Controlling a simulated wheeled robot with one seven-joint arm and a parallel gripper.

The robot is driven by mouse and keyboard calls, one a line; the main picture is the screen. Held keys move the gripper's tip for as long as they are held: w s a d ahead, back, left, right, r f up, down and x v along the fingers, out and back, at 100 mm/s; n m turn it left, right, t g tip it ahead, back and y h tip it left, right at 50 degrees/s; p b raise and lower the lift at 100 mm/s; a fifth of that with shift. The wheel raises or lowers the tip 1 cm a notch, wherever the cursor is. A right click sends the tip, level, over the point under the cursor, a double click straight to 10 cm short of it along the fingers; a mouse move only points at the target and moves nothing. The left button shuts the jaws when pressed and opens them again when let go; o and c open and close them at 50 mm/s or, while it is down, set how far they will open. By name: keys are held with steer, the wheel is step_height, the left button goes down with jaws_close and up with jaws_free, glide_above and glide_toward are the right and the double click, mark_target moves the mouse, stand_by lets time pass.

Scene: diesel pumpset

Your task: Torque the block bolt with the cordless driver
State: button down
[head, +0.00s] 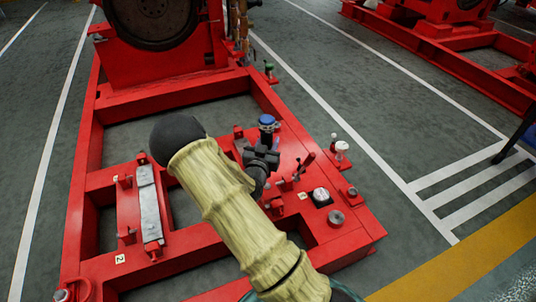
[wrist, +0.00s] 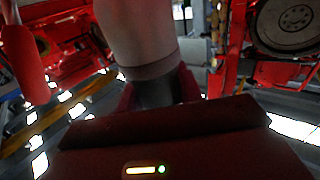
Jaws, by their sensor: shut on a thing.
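In the wrist view my gripper (wrist: 157,93) shows dark red fingers shut around the dark lower part of a thick pale grey cylinder, which I take to be the cordless driver (wrist: 150,38). Its far end is cut off at the top of the picture. In the head view a dark grey fitting with a blue cap (head: 266,122) shows just right of my forearm; I cannot tell whether it belongs to the driver. My sleeved arm hides my fingers there. A long grey metal block (head: 148,204) lies on the red skid frame, left of my arm. I cannot make out which bolt is the block bolt.
The red skid frame (head: 95,258) has open bays and upright pegs. Several small parts, including a round gauge-like disc (head: 321,196) and a white-topped fitting (head: 341,150), stand on its right. A large dark wheel (head: 152,18) stands at the back.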

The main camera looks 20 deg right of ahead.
steer(key=shift+f, duration=0.1)
stand_by(0.4)
steer(key=shift+f+b, duration=1.4)
steer(key=shift+f, duration=0.9)
steer(key=shift+s+f, duration=0.1)
steer(key=shift+f, duration=0.65)
stand_by(2.0)
steer(key=shift+r+p, duration=2.1)
steer(key=shift+r, duration=0.65)
